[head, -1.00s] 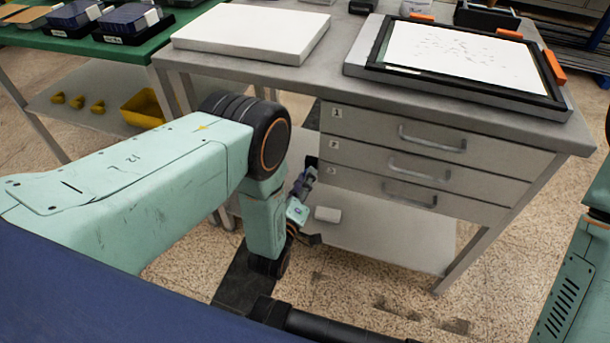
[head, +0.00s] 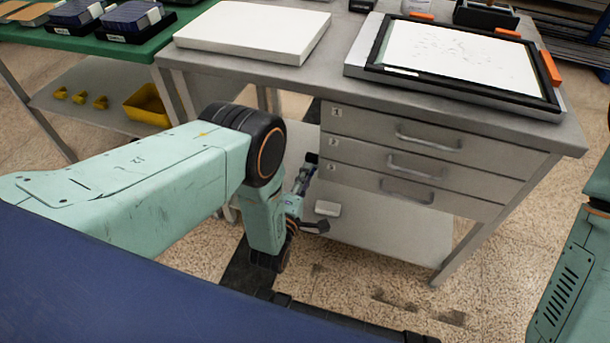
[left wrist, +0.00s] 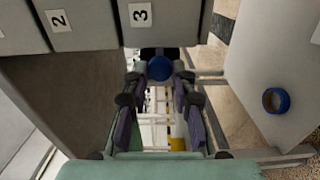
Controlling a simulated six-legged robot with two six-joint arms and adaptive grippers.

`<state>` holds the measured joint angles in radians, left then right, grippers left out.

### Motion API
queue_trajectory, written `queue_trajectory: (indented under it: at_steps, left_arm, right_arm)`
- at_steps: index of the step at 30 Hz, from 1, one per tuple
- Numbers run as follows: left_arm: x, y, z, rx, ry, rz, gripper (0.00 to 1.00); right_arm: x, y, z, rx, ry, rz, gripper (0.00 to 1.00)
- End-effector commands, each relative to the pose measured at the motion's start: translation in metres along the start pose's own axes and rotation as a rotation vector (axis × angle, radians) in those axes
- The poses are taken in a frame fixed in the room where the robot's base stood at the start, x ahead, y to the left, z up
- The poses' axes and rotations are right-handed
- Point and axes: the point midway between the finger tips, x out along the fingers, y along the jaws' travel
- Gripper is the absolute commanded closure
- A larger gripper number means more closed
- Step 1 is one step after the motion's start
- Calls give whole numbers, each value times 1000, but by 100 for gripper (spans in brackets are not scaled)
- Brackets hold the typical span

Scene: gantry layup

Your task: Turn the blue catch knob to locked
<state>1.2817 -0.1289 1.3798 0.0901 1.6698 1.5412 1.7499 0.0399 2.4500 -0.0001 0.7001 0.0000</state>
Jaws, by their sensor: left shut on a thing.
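The blue catch knob (left wrist: 159,68) shows in the left wrist view just below the drawer labelled 3. It is a round blue face on a dark mount, between my fingertips. My left gripper (left wrist: 160,77) is shut on it, with one finger on each side. In the head view my left gripper (head: 305,176) is low beside the left end of the drawer unit, partly behind my own arm. The knob cannot be made out there. I cannot tell from its plain face which way it is turned. My right gripper is out of view.
The drawers (head: 415,163) labelled 1, 2 and 3 are closed under the grey bench top (head: 335,78). A small white block (head: 327,208) lies on the lower shelf (head: 390,243). A blue ring (left wrist: 276,101) shows at right in the wrist view. Open floor lies in front.

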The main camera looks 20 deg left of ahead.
Motion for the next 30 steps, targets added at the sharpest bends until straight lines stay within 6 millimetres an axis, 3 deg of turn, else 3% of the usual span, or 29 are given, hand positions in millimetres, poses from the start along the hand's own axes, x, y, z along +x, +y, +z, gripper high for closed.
queue_trajectory:
  at_steps: [15, 16, 23, 30]
  left_arm:
    - [-1, -2, 1, -18, -2, -4, 100]
    - [-1, -2, 1, -18, -2, -4, 73]
    - [-1, -1, 0, -17, -1, -2, 53]
    - [0, 0, 0, -17, 0, -1, 52]
  right_arm:
    - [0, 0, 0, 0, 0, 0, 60]
    - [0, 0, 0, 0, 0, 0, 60]
    - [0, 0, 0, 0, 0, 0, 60]
    - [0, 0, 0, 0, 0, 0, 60]
